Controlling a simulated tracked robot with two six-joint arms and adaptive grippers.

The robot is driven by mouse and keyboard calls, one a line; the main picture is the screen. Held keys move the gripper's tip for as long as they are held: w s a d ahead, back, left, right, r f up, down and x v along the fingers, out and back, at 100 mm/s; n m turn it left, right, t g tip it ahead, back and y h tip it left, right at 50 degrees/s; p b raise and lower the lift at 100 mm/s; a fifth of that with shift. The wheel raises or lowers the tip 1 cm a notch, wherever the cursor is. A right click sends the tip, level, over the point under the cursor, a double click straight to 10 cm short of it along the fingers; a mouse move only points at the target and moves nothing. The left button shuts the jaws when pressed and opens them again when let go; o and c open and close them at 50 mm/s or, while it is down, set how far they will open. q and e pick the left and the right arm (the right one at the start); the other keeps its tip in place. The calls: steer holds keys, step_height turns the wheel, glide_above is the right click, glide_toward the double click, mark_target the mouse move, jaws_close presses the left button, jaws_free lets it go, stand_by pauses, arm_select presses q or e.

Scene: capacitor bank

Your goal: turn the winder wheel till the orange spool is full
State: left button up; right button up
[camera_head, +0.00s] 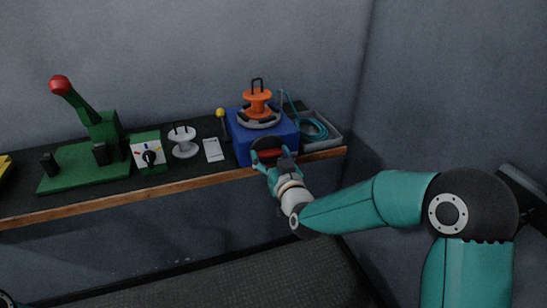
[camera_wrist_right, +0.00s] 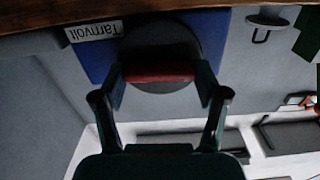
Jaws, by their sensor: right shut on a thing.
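The winder is a blue box (camera_head: 240,140) near the right end of the bench. The orange spool (camera_head: 258,103) stands upright on top, over a grey ring. It shows mostly orange; I cannot tell how much cable is on it. The dark winder wheel (camera_wrist_right: 160,40) is on the box's front face, with a red grip (camera_wrist_right: 158,73) across it. My right gripper (camera_head: 268,158) is at the wheel, its fingers (camera_wrist_right: 159,85) on either side of the red grip and shut on it. The gripper partly hides the wheel in the head view. My left gripper is out of view.
A grey tray (camera_head: 334,141) with a coil of teal cable (camera_head: 313,128) stands right of the winder. Left of it are a white card (camera_head: 213,150), a white spool (camera_head: 183,141), a dial box (camera_head: 148,154) and a green lever press (camera_head: 85,168). The wall closes the right side.

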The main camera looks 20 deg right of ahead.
steer(key=m+b, duration=0.4)
steer(key=b, duration=0.2)
steer(key=m+b, duration=0.4)
steer(key=b, duration=0.1)
steer(key=m+b, duration=0.4)
steer(key=b, duration=0.2)
steer(key=shift+d+f+m+b, duration=0.3)
steer(key=shift+f+b, duration=0.05)
steer(key=shift+m+b, duration=1.65)
steer(key=shift+m, duration=0.65)
steer(key=o, duration=1.2)
steer(key=shift+d, duration=0.1)
steer(key=shift+c, duration=0.2)
steer(key=shift+r, duration=0.1)
steer(key=s, duration=1.2)
